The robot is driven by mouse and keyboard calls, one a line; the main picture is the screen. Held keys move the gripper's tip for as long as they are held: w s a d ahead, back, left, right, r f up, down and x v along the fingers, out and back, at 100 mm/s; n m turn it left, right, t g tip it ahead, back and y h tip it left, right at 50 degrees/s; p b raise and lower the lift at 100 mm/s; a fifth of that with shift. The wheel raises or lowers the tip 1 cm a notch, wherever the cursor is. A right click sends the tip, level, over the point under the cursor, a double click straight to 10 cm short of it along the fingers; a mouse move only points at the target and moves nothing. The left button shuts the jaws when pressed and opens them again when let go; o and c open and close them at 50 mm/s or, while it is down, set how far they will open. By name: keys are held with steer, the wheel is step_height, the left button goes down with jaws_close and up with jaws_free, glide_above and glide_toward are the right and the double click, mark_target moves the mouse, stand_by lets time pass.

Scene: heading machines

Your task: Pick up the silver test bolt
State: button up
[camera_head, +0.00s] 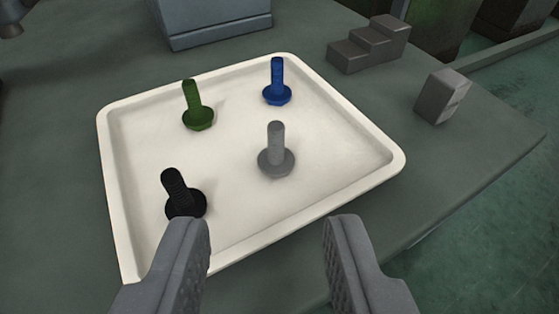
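The silver test bolt (276,150) stands upright on its flanged head, shank up, in the right half of a white tray (385,150). My gripper (268,245) is open and empty. Its two fingers show at the bottom of the view, nearer to the camera than the bolt, one on each side of the bolt's line. The fingers do not touch the bolt. The near edge of the tray shows between the fingers, and the left finger covers part of the tray's near left corner.
A blue bolt (277,82), a green bolt (196,106) and a black bolt (182,194) also stand in the tray. A grey stepped block (368,44) and a small grey block (441,97) sit right of the tray. A grey box (212,22) stands behind. The table edge is at right.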

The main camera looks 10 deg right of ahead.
mark_target(277, 135)
steer(key=x, duration=0.6)
steer(key=shift+w+b, duration=0.2)
steer(key=shift+b, duration=0.2)
steer(key=shift+d+b+x, duration=0.15)
steer(key=shift+b+x, duration=0.15)
steer(key=shift+x, duration=0.8)
steer(key=shift+d+b+x, duration=0.15)
steer(key=shift+b+x, duration=0.15)
steer(key=shift+x, duration=0.75)
steer(key=shift+w+d+f, duration=0.1)
steer(key=shift+w+f, duration=0.2)
steer(key=shift+w, duration=0.15)
jaws_close()
